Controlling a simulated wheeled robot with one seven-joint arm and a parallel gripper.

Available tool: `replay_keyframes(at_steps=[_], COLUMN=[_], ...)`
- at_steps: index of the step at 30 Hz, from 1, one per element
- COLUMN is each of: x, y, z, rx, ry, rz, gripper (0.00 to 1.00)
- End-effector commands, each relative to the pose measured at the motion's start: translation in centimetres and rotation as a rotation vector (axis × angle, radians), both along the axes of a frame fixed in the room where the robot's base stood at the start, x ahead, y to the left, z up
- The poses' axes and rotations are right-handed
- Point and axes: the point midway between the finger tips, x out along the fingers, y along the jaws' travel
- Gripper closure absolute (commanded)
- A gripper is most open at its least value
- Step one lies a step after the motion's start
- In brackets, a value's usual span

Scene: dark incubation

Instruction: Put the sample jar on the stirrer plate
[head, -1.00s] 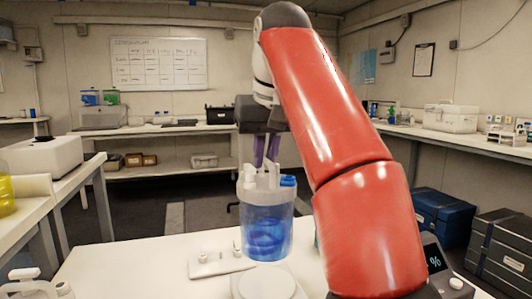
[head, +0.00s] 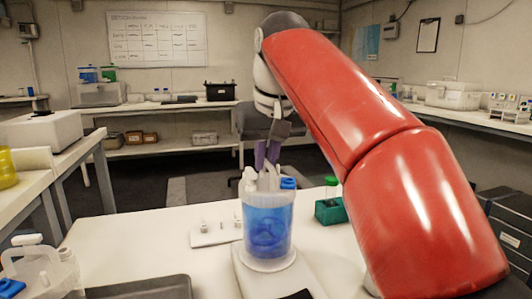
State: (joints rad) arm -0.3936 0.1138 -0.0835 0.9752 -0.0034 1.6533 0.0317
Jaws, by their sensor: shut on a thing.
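The sample jar (head: 267,228) is a clear vessel with blue liquid, white ports and a blue cap on its lid. It is upright in the middle of the head view. My gripper (head: 267,165) is above it, its purple fingers shut on the top of the jar. The stirrer plate (head: 283,281) is a white, flat device on the white table, directly under the jar. The jar hides most of its round top. The jar's base is at the plate's top; I cannot tell whether it touches or hovers slightly.
A small white device with knobs (head: 214,232) lies behind the jar to the left. A green tube rack (head: 330,209) stands to the right, near my red arm. A dark tray (head: 142,288) and another clear vessel (head: 38,265) are at the front left.

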Motion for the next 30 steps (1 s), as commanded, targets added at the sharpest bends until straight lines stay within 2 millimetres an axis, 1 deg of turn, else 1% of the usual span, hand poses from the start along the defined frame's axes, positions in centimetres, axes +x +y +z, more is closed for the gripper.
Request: replay_keyframes(at_steps=[11, 30], x=[0.0, 0.0], y=[0.0, 0.0], z=[0.1, -0.9], rx=[0.001, 0.001], ry=[-0.004, -0.003], rz=[0.000, 0.000], gripper=[1.00, 1.00])
